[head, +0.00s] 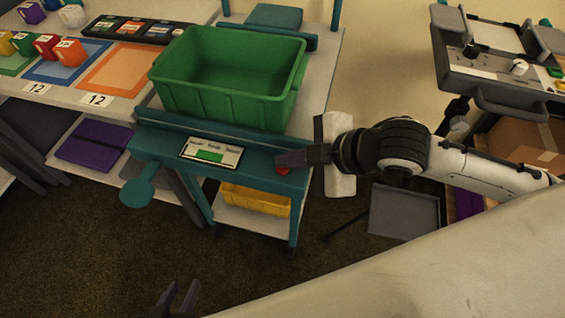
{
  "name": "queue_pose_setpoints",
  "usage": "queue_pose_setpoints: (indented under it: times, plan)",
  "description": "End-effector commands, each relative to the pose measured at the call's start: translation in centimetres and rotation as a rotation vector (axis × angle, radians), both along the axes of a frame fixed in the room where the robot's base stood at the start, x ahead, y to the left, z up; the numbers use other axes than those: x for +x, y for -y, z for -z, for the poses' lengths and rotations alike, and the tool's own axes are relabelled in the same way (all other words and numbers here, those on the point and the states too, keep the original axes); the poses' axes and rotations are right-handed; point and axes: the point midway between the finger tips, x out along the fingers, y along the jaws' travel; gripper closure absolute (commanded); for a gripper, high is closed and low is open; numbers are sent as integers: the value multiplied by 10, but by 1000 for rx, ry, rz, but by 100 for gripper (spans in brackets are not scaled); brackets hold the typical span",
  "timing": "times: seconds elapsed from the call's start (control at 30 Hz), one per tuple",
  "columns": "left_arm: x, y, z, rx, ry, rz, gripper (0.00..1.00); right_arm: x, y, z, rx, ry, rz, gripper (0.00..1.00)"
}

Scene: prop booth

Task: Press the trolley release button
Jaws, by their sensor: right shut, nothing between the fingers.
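A teal trolley (257,184) stands in the middle of the head view with a green crate (225,97) on top. A red button (283,170) is on its front panel, to the right of a small label plate with a green field (211,153). My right gripper (279,159) reaches in from the right, shut and empty, its fingertips at the button and partly covering it. I cannot tell whether they touch it. My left gripper (177,296) is low at the bottom edge, open and empty, well away from the trolley.
A yellow bin (256,200) sits on the trolley's lower shelf. A round teal paddle (137,193) sticks out at its front left. A table with coloured mats and blocks (67,52) is at the left. A grey control console (505,75) stands at the right.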

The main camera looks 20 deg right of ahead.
Motion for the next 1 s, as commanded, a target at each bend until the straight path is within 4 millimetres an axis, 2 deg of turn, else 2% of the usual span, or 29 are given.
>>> queue_pose_setpoints:
  times: [0.17,0.5,0.87,1.0]
  plan:
    - [0,0,-4,0,0,0,69,0,1,-2,-2,-4,1,100]
    - [0,0,-25,0,2,0,69,0,1,-17,-2,-1,1,100]
    - [1,0,-26,-1,4,0,69,0,1,-17,-1,-1,0,100]
    - [0,0,-31,0,1,0,69,0,1,-23,-1,-1,0,100]
